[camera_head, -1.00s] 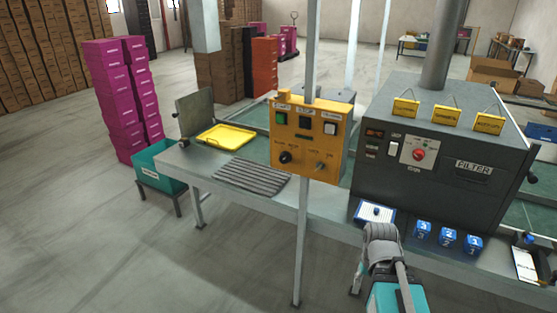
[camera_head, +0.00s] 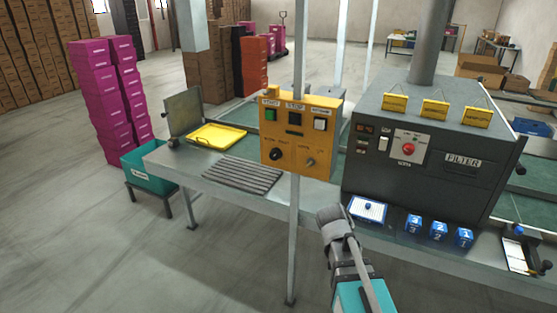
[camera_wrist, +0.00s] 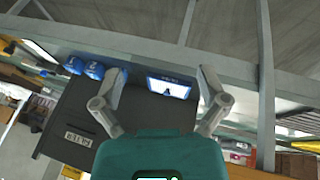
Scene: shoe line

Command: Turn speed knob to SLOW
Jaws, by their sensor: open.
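The yellow control box (camera_head: 293,137) is mounted on a post at the front of the table. Its lower part carries a round black knob (camera_head: 275,154) at left and a small grey switch or knob (camera_head: 310,161) at right; their labels are too small to read, so I cannot tell the speed setting. In the wrist view, my gripper (camera_wrist: 161,88) has its two grey fingers spread wide with nothing between them. It is apart from the box. In the head view, my teal and grey arm end is low and right of the box.
The dark filter machine (camera_head: 430,150) with a red knob (camera_head: 408,148) stands right of the box. A white-and-blue card (camera_head: 367,209) and blue cubes (camera_head: 438,231) lie on the front ledge. A yellow tray (camera_head: 217,136) and grey ribbed mat (camera_head: 243,174) are left. The post descends to the floor.

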